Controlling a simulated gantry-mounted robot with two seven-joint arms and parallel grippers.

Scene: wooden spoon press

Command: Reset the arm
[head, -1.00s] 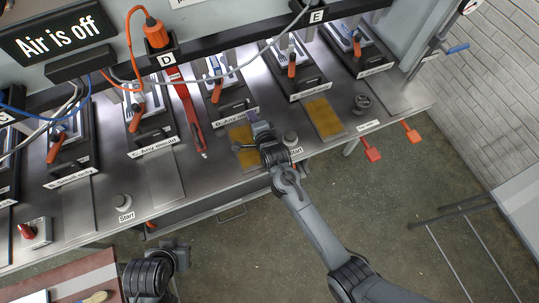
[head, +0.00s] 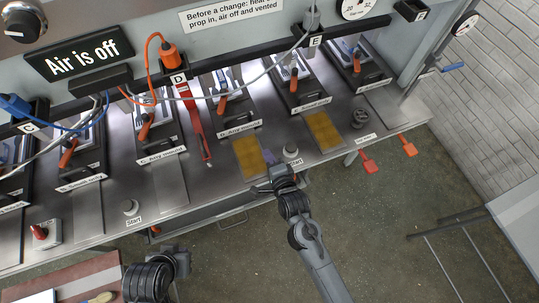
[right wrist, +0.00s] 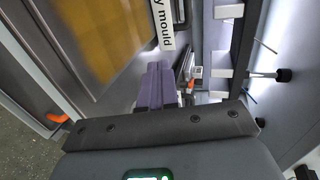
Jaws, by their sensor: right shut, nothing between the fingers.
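My right gripper (head: 268,157) is over the front edge of the press bench, close to the yellow pad (head: 249,158) and the Start button (head: 291,151). Its purple fingers (right wrist: 158,88) are together and empty in the right wrist view. The right arm runs from there down to the bottom of the head view. My left arm (head: 150,280) is folded at the bottom left of the head view. Its gripper fingers do not show.
The steel bench (head: 172,180) carries a row of presses with orange handles. A second yellow pad (head: 324,131) lies right of the gripper. A red bar (head: 194,122) lies between presses. A sign (head: 79,48) reads "Air is off". Floor is free in front.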

